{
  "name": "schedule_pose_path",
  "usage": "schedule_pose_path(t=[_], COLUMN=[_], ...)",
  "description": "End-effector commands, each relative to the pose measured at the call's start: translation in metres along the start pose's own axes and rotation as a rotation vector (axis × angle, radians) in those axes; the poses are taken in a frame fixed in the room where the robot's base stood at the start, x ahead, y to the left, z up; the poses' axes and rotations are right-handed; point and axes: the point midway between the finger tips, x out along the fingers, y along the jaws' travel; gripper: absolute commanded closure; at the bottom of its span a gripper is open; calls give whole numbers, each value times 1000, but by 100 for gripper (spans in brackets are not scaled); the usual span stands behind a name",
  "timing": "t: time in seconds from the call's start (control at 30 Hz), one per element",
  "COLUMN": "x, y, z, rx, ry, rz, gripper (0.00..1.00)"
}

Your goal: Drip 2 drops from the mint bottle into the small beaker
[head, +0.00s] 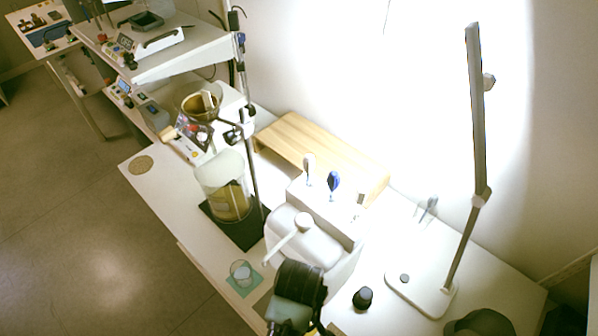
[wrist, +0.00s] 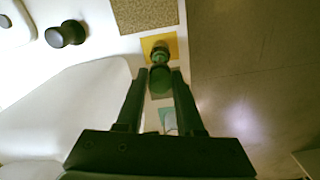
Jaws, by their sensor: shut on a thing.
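In the wrist view my gripper (wrist: 162,74) is shut on a dark green bottle (wrist: 161,82), which sits between its fingertips. A narrower, brownish-green round part (wrist: 160,50) shows just beyond it over a yellow-orange mat; I cannot tell whether it belongs to the same bottle. No label is readable, so mint cannot be confirmed. The small beaker (head: 241,270), clear glass, stands upright on a teal mat (head: 252,285) in the head view, left of my dark wrist. In the wrist view it is partly visible (wrist: 170,121) between the fingers. The head view hides the fingertips and bottle.
A large beaker (head: 225,190) with yellowish contents stands on a dark plate beside a stand rod. A white box (head: 325,212) with several upright handled tools is behind my wrist. A black knob-like object (head: 363,298) and a lamp base (head: 420,290) are to the right.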

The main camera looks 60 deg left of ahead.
Motion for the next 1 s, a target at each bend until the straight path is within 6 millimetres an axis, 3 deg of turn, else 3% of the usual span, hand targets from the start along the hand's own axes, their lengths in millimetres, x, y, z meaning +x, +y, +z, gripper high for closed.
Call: schedule_pose_path(t=[1.0], x=[36], y=[0], z=[0], rx=[1], ry=[0], rz=[0], gripper=[100])
